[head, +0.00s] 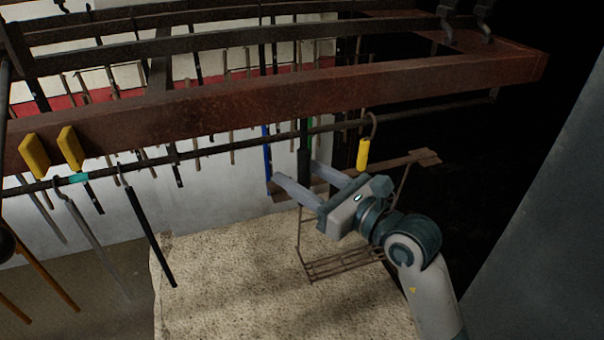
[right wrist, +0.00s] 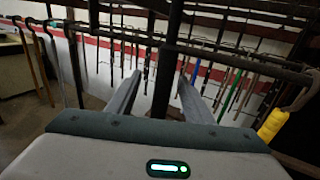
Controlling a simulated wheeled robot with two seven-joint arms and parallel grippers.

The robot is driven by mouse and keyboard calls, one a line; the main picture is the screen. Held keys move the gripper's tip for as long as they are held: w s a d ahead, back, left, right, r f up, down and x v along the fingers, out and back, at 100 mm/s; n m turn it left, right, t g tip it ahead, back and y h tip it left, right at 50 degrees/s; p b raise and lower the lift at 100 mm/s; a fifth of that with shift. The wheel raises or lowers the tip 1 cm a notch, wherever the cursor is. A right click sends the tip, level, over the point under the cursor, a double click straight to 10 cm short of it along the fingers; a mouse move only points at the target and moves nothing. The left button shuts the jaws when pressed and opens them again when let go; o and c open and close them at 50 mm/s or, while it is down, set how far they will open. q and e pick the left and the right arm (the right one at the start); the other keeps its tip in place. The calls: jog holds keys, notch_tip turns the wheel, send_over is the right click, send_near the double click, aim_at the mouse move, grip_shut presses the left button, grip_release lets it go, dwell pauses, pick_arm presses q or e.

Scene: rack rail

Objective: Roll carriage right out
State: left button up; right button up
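A long dark rail rod (head: 230,148) runs below a rusty red beam (head: 300,98). A dark upright bar (head: 303,155) hangs down from the rod. My right gripper (head: 296,175) is open, with one finger on each side of this bar. In the right wrist view the bar (right wrist: 163,85) stands between the fingers, with gaps on both sides. A yellow grip (head: 363,153) hangs from a hook on the rod, right of my gripper; it also shows in the right wrist view (right wrist: 272,123). I cannot tell which part is the carriage. My left gripper is not in view.
Two yellow blocks (head: 52,150) and a cyan band (head: 78,178) are at the rod's left. Dark and grey hooked bars hang there. A wire frame (head: 345,262) stands below my right wrist. A grey panel (head: 550,210) bounds the right side. The rod right of the yellow grip looks clear.

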jog(key=shift+d, duration=0.2)
jog(key=shift+s+d, duration=0.1)
jog(key=shift+s, duration=0.05)
jog(key=v, duration=0.8)
jog(key=shift+s+d, duration=0.25)
dwell(0.8)
dwell(0.5)
